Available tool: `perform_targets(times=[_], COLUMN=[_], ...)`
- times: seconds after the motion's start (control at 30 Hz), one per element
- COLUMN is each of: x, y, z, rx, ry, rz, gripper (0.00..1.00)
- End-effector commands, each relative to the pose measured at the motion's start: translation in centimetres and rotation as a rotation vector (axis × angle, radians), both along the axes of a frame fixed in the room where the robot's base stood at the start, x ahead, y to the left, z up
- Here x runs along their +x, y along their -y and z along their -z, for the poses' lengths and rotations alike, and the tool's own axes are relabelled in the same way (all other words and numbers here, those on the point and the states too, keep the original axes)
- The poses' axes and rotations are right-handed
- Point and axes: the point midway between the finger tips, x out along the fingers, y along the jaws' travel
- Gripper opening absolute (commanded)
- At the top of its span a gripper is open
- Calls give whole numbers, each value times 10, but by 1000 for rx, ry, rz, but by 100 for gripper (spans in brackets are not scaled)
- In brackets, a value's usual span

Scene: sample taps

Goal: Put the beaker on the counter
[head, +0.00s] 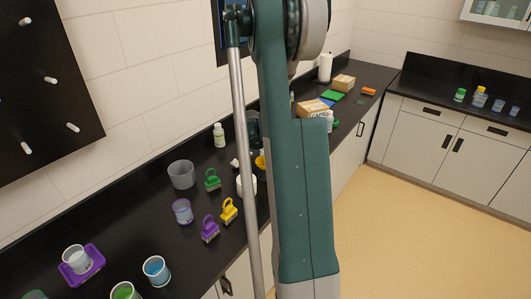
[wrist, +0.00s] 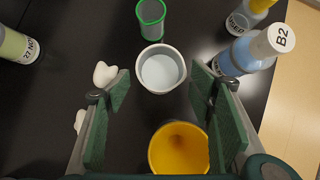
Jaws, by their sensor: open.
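In the wrist view my gripper (wrist: 161,88) is open, its two green-padded fingers spread wide. A pale grey-rimmed beaker (wrist: 161,84) stands on the black counter (wrist: 70,110), ahead of and between the fingertips, with no visible contact. A yellow cup (wrist: 178,148) lies nearer, between the fingers, partly cut by the right finger and the gripper body. A green-rimmed beaker (wrist: 151,20) stands beyond the pale one. In the head view my arm hides the gripper. There a large clear beaker (head: 181,175) and a purple-rimmed beaker (head: 182,211) stand on the counter (head: 130,205). I cannot tell which beaker the task means.
A bottle (wrist: 245,55) marked B2 stands close to the right finger. A labelled bottle (wrist: 18,46) is at the left, and white lumps (wrist: 105,74) lie by the left finger. Green, yellow and purple brushes (head: 210,230) and a purple tray (head: 82,265) occupy the counter's near part.

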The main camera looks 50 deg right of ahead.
Motion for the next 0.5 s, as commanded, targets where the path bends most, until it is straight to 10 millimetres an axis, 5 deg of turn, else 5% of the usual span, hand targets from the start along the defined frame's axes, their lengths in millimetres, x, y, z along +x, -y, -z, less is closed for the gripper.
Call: perform_targets(times=[0.5], x=[-9], y=[-28], z=[-46], rx=[0], ry=[0], rz=[0], gripper=[54])
